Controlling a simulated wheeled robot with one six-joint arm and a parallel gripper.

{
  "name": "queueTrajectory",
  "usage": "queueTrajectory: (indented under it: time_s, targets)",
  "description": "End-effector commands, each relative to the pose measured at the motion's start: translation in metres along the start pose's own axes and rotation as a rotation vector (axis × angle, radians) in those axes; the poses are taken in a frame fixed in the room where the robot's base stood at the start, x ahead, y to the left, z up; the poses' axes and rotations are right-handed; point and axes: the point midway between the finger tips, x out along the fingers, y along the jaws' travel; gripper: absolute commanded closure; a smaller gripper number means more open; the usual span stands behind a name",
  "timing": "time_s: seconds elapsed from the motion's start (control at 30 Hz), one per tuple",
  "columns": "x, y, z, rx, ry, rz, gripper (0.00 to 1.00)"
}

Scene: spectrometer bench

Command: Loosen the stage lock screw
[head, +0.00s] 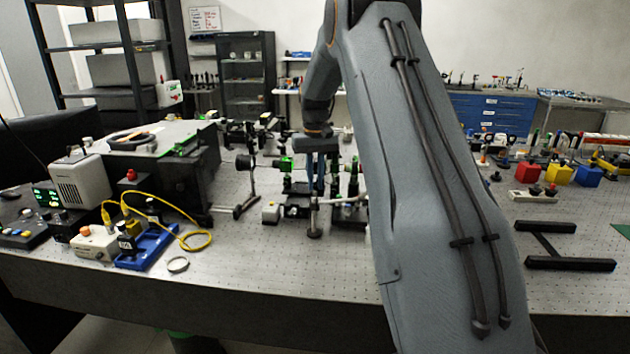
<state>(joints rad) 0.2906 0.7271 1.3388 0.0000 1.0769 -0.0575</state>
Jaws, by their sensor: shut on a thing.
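My gripper (320,186) points straight down over the optical stage (297,210) in the middle of the bench. Its fingers are shut on a small part at the stage, which fits the stage lock screw. The screw itself is too small and too hidden by the fingers to make out. The stage is a low, dark assembly with a pale block at its left end and green parts above it.
My arm covers much of the bench right of the stage. Optical posts (247,180) stand left of the stage. A black enclosure (200,170), a yellow cable (195,238) and a blue tray (147,247) lie further left. The bench front is mostly clear.

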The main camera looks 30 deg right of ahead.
Motion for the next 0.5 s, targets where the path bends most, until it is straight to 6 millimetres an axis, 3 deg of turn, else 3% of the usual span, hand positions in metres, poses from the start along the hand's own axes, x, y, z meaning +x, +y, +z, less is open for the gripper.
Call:
queueTrajectory:
  time_s: [0.5]
  targets:
    - [-0.0024,-0.0005,-0.0017,-0.434,0.006,0.002,1.0]
